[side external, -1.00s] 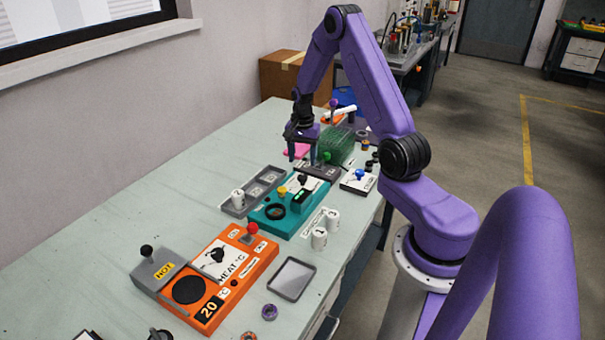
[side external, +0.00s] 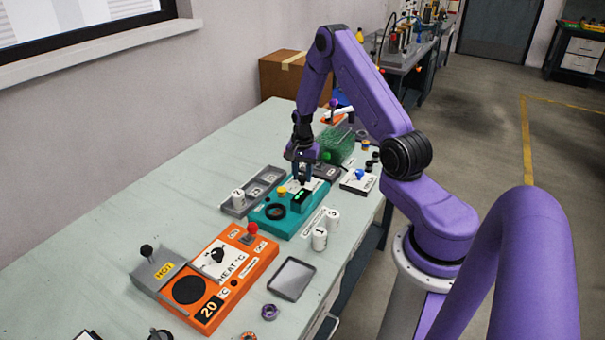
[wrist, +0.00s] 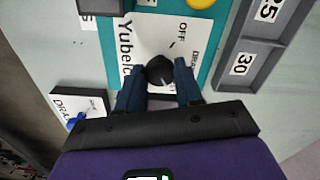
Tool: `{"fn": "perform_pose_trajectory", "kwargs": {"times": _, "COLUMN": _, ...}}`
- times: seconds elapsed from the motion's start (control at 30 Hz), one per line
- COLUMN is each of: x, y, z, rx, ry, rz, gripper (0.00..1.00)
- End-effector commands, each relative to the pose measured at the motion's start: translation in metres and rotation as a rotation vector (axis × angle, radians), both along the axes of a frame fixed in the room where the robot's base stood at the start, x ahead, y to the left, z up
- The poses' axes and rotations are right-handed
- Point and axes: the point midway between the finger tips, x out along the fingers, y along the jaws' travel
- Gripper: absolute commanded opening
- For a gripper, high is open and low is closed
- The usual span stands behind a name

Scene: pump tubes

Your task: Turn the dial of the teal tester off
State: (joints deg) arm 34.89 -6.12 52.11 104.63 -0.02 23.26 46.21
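The teal tester (side external: 275,225) lies mid-bench in the side view, with a black ring, a yellow button and a lit green display (side external: 301,196) on top. Its teal edge (wrist: 208,48) shows in the wrist view. Its black dial (wrist: 159,69) sits on a white label plate printed "OFF" (wrist: 183,31); a small pale mark on the dial faces the lower right there. My gripper (wrist: 160,77) points down at the tester, one finger on each side of the dial, and looks closed against it. In the side view my gripper (side external: 303,177) hides the dial.
A grey tray with numbered slots (side external: 265,180) lies beside the tester, and white cylinders (side external: 319,238) stand on its other side. An orange heater (side external: 225,272) is nearer the camera. A small white panel with a blue knob (side external: 359,180) and a green mesh block (side external: 337,146) are close by.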

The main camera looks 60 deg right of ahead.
Motion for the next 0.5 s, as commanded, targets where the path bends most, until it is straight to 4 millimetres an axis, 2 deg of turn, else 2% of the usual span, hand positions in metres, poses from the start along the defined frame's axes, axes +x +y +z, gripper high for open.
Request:
{"fn": "perform_pose_trajectory", "kwargs": {"times": 0.27, "x": 0.0003, "y": 0.0001, "z": 0.0003, "rx": 0.0, "ry": 0.0, "rz": 0.009, "gripper": 0.05}}
{"fn": "perform_pose_trajectory", "kwargs": {"times": 0.5, "x": 0.0002, "y": 0.0, "z": 0.0004, "rx": 0.0, "ry": 0.0, "rz": 0.093, "gripper": 0.05}}
